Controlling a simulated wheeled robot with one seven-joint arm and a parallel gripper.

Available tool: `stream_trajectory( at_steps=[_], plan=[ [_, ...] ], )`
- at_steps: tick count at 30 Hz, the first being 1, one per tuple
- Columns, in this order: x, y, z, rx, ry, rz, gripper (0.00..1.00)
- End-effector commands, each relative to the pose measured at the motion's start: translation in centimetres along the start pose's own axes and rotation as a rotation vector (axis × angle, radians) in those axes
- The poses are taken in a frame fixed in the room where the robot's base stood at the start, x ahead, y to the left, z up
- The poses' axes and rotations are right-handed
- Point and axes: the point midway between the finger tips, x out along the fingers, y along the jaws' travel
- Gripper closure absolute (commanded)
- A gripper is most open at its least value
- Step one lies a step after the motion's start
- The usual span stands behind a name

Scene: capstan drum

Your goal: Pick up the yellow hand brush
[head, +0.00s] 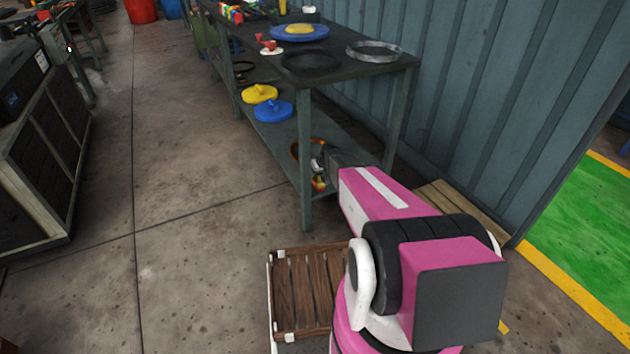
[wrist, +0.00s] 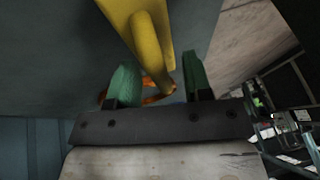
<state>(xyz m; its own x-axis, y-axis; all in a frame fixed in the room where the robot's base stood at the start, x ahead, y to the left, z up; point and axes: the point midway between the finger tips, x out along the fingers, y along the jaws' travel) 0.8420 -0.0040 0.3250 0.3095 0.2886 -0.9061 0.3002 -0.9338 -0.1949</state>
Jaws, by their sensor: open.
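A yellow object that looks like the hand brush (wrist: 150,38) shows in the wrist view, running from the top edge down toward the space between my fingers. Its far end is cut off by the frame. My gripper (wrist: 158,72) is open, with one green finger on each side of the yellow part's lower end. I cannot tell whether either finger touches it. In the head view my gripper (head: 320,160) reaches in at the lower shelf of the table, and my arm hides much of that spot, so the brush is not clear there.
The dark table (head: 333,75) has legs and a top close around my gripper. A yellow lid-like disc (head: 260,94) and a blue one (head: 273,111) lie on its lower shelf. An orange ring (head: 296,150) is beside my gripper. A wooden slatted crate (head: 305,290) stands on the floor.

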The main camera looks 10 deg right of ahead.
Motion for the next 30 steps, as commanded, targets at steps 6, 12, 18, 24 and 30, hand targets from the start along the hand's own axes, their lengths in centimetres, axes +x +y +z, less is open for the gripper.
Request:
stream_trajectory(
  at_steps=[6,12,18,24,30],
  plan=[
    [0.5,0.0,0.1,0.0,0.0,0.0,0.54],
    [0.5,0.0,0.0,0.0,0.0,0.0,1.0],
    [0.4,0.0,0.0,0.0,0.0,0.0,1.0],
    [0.1,-0.1,-0.1,0.0,0.001,0.0,1.0],
    [-1.7,-0.5,-0.8,-0.001,0.001,0.0,1.0]
  ],
)
